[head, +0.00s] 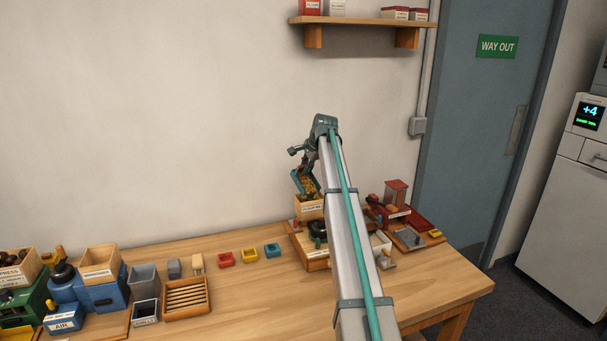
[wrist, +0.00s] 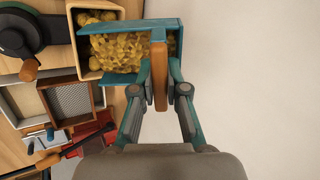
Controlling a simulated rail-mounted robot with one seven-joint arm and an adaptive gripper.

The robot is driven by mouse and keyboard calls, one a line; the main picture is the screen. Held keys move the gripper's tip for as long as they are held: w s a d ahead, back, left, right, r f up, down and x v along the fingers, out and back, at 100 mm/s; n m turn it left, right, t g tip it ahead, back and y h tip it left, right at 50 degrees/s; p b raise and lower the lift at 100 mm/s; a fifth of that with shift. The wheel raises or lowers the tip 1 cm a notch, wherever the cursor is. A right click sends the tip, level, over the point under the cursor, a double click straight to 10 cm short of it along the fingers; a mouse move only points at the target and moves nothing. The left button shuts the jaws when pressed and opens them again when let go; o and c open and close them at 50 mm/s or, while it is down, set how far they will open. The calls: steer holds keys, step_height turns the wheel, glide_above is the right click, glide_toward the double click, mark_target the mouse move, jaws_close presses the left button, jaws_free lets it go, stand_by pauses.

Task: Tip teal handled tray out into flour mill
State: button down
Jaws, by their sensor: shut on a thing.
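The teal handled tray (head: 297,180) is tilted steeply over the wooden hopper of the flour mill (head: 311,212). It also shows in the wrist view (wrist: 162,26), with many yellow chestnut pieces inside. My gripper (wrist: 160,88) is shut on the tray's brown wooden handle (wrist: 159,62). The tray's open end reaches over the hopper rim (wrist: 75,40). Several yellow pieces lie in the hopper at and below the tray's lip. The hopper's inside is partly hidden by the tray.
A dark round wheel with a wooden-handled crank (wrist: 28,70) is beside the hopper. A mesh-bottomed wooden box (wrist: 72,100) sits close by. Small red, yellow and teal trays (head: 249,255) line the table's middle. The wall is behind; the front table is clear.

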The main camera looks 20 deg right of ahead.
steer(key=s+t+b, duration=0.2)
steer(key=shift+s+d+r+b, duration=0.1)
steer(key=shift+s+d+b, duration=0.1)
steer(key=shift+s+b, duration=0.15)
steer(key=shift+s+d+r+t+y+b, duration=0.1)
steer(key=shift+s+r+t+y+b, duration=0.25)
steer(key=shift+t, duration=0.25)
steer(key=shift+w, duration=0.1)
stand_by(0.3)
steer(key=w+g+p, duration=0.1)
steer(key=p, duration=0.1)
steer(key=w+g+p, duration=0.1)
steer(key=p, duration=0.2)
steer(key=shift+w+a+r, duration=0.2)
steer(key=shift+w+r, duration=0.1)
steer(key=shift+w, duration=0.05)
steer(key=w+g+p, duration=0.1)
steer(key=p, duration=0.1)
steer(key=w+f+g+p, duration=0.1)
steer(key=g+p, duration=0.1)
steer(key=w+f+g+h+p, duration=0.1)
steer(key=w+p, duration=0.1)
steer(key=shift+a+p, duration=0.3)
steer(key=shift+w+a+r+g+h+p, duration=0.15)
steer(key=shift+w+g+h+p, duration=0.15)
steer(key=shift+g+p, duration=0.65)
steer(key=shift+f+g, duration=0.2)
steer(key=shift+g, duration=0.05)
